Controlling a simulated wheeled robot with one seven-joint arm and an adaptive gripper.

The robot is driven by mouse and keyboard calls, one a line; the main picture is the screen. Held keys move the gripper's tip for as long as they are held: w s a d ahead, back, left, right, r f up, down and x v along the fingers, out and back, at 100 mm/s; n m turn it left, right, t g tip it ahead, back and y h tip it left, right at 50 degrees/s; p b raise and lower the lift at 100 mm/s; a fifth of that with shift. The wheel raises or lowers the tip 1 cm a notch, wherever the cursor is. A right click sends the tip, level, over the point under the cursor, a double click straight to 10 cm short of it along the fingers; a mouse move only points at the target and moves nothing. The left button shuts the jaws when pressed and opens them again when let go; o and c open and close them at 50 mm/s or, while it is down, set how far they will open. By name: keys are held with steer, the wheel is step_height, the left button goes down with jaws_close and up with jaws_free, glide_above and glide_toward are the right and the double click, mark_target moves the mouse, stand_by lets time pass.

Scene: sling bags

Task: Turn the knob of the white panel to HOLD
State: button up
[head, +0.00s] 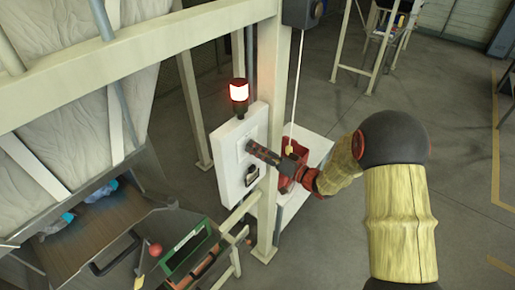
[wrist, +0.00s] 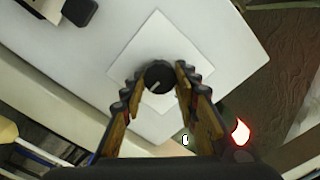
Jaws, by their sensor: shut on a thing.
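The white panel (head: 222,153) stands upright beside a cream post in the head view, and its face fills much of the wrist view (wrist: 225,25). The knob (wrist: 158,77) is dark and round, with a pale pointer line, on a lighter square plate (wrist: 158,37). My gripper (head: 252,148) reaches the panel from the right. In the wrist view its fingers (wrist: 158,76) are on both sides of the knob, shut on it. I cannot read any HOLD mark. The knob is hidden by my gripper in the head view.
A lit red lamp (head: 239,91) stands on top of the panel. Another dark fitting (wrist: 79,11) sits on the panel face, below the knob in the head view. The cream post (head: 269,190) is close to my gripper. A red box (head: 294,160) lies behind my arm.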

stand_by(0.4)
steer(key=o, duration=1.2)
steer(key=shift+c, duration=0.2)
steer(key=shift+d, duration=0.1)
steer(key=v, duration=1.1)
steer(key=shift+s+d, duration=0.3)
